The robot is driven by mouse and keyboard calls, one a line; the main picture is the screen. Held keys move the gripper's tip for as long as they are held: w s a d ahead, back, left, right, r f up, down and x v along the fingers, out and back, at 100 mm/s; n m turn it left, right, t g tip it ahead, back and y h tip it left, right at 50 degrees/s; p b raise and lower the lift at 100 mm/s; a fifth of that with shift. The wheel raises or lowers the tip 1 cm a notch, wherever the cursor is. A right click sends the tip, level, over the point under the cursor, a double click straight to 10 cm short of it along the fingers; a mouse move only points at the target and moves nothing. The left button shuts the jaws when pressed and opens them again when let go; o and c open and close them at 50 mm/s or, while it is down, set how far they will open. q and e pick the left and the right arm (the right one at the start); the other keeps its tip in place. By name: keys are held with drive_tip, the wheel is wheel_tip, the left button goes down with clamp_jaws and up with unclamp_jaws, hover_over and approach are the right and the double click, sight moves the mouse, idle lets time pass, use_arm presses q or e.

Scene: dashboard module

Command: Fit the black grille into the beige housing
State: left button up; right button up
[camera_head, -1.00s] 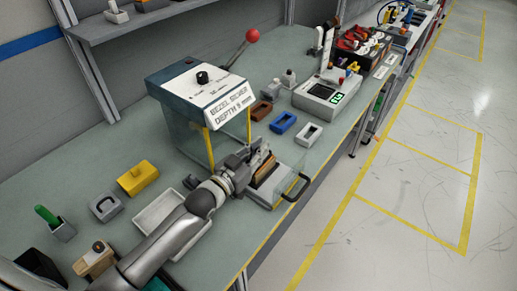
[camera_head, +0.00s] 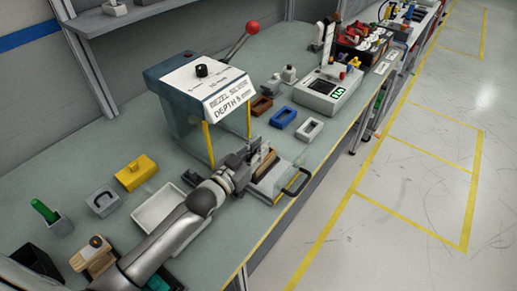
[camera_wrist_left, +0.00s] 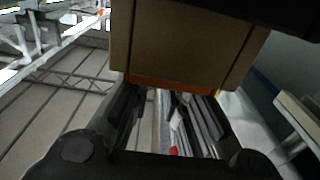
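My left gripper (camera_head: 263,155) is over the low tray (camera_head: 287,178) at the front of the machine marked as a bezel seater. A tan block (camera_head: 266,165), which looks like the beige housing, lies in that tray right beside the fingers. In the left wrist view a large beige block (camera_wrist_left: 190,45) with an orange lower edge fills the top, just beyond my fingers (camera_wrist_left: 168,120). Dark parallel strips show between the fingers; I cannot tell whether they are the black grille or finger parts. What the fingers hold is hidden. My right gripper is not in view.
The seater (camera_head: 200,85) has a red-knobbed lever (camera_head: 252,27). A white tray (camera_head: 157,205), a yellow block (camera_head: 135,172) and a grey block (camera_head: 103,201) are at left. Brown, blue (camera_head: 283,118) and grey frames and a display box (camera_head: 328,93) stand at right.

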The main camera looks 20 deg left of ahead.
use_arm(q)
drive_tip(key=o, duration=0.4)
drive_tip(key=shift+s+f, duration=0.1)
drive_tip(key=shift+f, duration=0.2)
drive_tip(key=shift+f, duration=0.1)
